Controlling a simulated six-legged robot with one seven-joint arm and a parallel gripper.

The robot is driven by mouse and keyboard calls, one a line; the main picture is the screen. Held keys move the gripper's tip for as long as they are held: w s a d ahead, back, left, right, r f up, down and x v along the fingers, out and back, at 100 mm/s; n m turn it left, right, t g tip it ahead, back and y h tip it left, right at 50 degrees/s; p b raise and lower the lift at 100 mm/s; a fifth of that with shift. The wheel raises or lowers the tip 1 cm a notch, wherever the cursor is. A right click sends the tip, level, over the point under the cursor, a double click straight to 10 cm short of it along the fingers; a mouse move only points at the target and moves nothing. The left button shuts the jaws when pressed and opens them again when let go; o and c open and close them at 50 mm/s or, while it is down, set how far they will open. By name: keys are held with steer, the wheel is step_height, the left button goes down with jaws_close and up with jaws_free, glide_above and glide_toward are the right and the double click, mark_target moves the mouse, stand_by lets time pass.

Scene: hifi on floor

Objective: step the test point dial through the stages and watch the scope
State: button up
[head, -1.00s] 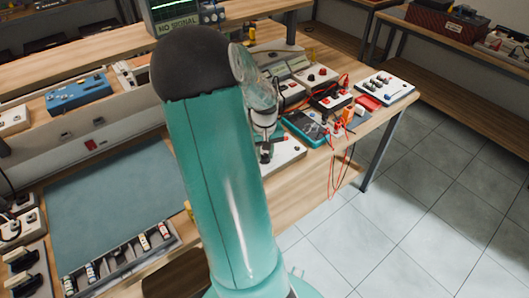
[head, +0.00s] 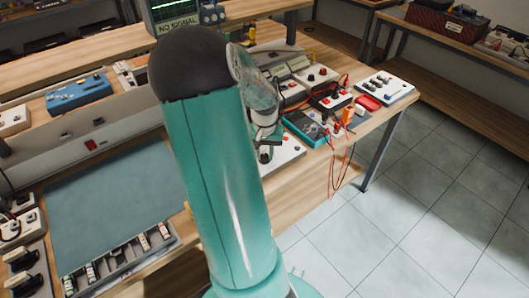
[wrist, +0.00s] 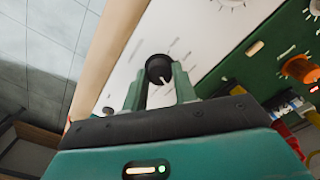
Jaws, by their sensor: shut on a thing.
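The test point dial (wrist: 158,66) is a round black knob with a white pointer line, on a white panel (wrist: 195,35) with printed tick marks around it. My gripper (wrist: 159,84) has its two green fingers on either side of the knob, shut on it. In the head view my gripper (head: 265,152) is at the white panel (head: 288,153) on the bench, partly hidden by my arm. The scope (head: 174,12) stands on the shelf at the top.
A teal meter (head: 306,128), red leads (head: 333,165) and a white switch box (head: 385,89) are to the right. A blue-grey mat (head: 115,205) lies left.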

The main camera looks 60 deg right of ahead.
mark_target(264, 155)
steer(key=o, duration=1)
steer(key=shift+c, duration=0.2)
step_height(264, 155, up, 14)
steer(key=shift+f, duration=0.1)
